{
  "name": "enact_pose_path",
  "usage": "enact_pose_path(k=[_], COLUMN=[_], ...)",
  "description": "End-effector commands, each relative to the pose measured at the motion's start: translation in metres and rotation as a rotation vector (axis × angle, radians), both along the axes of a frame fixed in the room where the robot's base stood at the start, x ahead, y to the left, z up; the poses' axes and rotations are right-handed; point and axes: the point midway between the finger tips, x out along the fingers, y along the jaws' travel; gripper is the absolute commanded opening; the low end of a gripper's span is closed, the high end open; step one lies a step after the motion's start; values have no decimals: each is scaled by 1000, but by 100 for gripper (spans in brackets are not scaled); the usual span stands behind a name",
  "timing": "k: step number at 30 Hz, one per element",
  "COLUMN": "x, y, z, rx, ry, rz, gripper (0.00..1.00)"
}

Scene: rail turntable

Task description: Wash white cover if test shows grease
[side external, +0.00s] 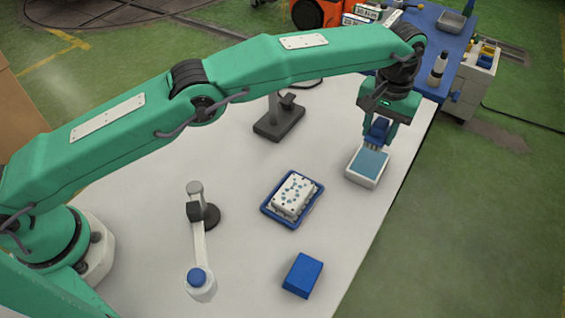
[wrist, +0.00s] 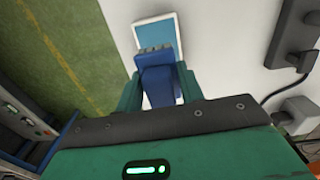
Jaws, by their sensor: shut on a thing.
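My gripper (side external: 377,140) is shut on a blue brush-like tool (side external: 377,130) with a grey lower end. It holds the tool upright over a shallow white tray with a blue-teal inside (side external: 355,177). The tool's tip is at or just above that inside; I cannot tell if it touches. In the wrist view the tool (wrist: 158,78) sits between the fingers, with the tray (wrist: 141,38) beyond it. A white block-shaped piece, likely the white cover (side external: 294,194), has blue-teal spots on top and rests in a blue tray (side external: 270,213).
A blue block (side external: 302,275) lies near the table's front. A white-armed fixture with a blue knob (side external: 197,278) stands left, and a dark stand (side external: 279,120) at the back. The white table (side external: 235,255) is clear between them; its right edge lies close to the white tray.

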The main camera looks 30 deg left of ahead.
Motion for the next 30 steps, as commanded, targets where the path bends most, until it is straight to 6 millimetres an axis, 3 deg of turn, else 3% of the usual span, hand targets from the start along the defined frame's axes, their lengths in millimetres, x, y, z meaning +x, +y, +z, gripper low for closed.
enact_pose_path(k=[17, 30], x=[-4, -32], y=[0, 5], z=[3, 16], rx=[-1, 0], ry=[-1, 0], rz=[0, 0], gripper=[19, 19])
